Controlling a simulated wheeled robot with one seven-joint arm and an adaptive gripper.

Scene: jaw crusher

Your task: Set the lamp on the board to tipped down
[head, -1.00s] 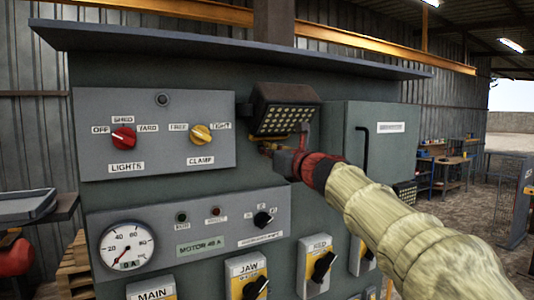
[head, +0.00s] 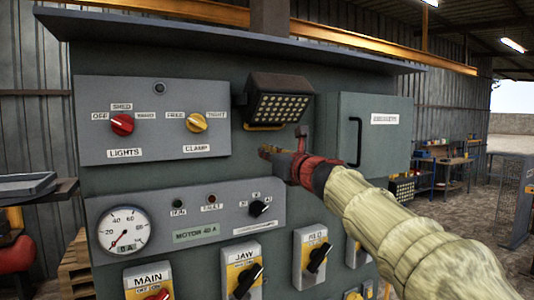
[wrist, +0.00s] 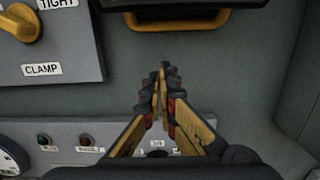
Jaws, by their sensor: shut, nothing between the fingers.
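The lamp (head: 280,104) is a dark hooded box with rows of pale LEDs, fixed high on the grey-green board (head: 228,222). Its LED face shows toward the head camera; its exact tilt is hard to judge. A yellow handle bar runs along its lower edge and shows at the top of the wrist view (wrist: 180,20). My gripper (head: 264,153) is below the lamp, with its fingertips together (wrist: 161,72) and nothing between them. In the wrist view a gap of bare board shows between the fingertips and the bar.
A yellow clamp knob (head: 196,123), labelled FREE and TIGHT, and a red lights knob (head: 122,125) are left of the lamp. A grey box with a black handle (head: 356,142) is close on the right. A gauge (head: 123,231) and several switches sit below.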

